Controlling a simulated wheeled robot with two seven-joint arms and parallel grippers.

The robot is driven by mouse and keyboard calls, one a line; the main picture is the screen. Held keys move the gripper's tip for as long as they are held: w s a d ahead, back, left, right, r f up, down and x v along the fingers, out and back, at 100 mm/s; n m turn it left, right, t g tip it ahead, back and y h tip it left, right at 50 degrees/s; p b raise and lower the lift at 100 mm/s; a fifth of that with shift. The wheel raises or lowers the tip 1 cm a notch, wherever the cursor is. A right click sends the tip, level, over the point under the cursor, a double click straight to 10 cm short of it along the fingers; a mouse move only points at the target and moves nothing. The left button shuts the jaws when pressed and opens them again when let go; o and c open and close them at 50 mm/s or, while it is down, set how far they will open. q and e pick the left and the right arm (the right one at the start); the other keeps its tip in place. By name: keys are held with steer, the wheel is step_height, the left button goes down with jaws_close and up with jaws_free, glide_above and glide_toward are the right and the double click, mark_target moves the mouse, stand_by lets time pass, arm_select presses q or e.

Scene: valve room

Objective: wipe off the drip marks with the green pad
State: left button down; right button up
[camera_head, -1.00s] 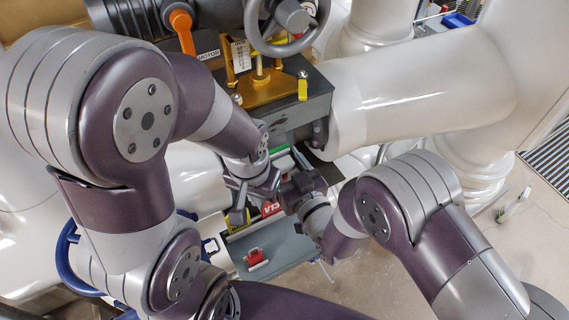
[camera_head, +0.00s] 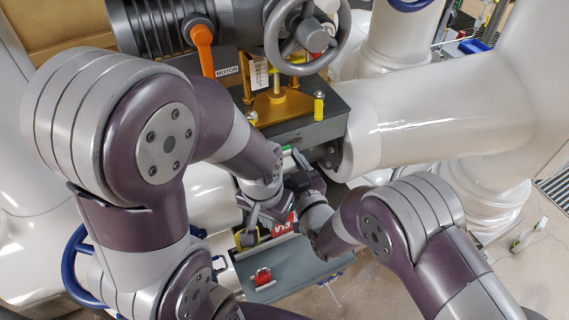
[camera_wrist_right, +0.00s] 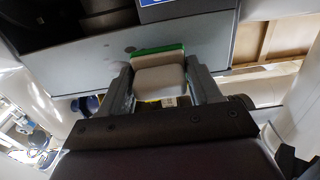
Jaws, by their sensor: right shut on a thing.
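The pad (camera_wrist_right: 160,75) is a pale block with a green face (camera_wrist_right: 158,51), held between the fingers of my right gripper (camera_wrist_right: 163,84). The green face is at or close to a grey panel (camera_wrist_right: 95,65) in the right wrist view; I cannot tell whether it touches. A small dark green spot (camera_wrist_right: 130,49), which looks like a drip mark, is on the panel left of the pad. In the head view my right gripper (camera_head: 302,175) is below the dark valve block. My left gripper (camera_head: 250,222) hangs over the tray; its finger gap is unclear.
A grey tray (camera_head: 290,266) with a red item (camera_head: 263,277) and a red VTS label (camera_head: 283,226) lies below the grippers. Above are the handwheel (camera_head: 305,35), an orange lever (camera_head: 202,48) and the dark block (camera_head: 335,108). A large white pipe (camera_head: 440,115) runs right.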

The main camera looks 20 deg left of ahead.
steer(key=shift+b+x, duration=0.5)
steer(key=shift+x, duration=0.45)
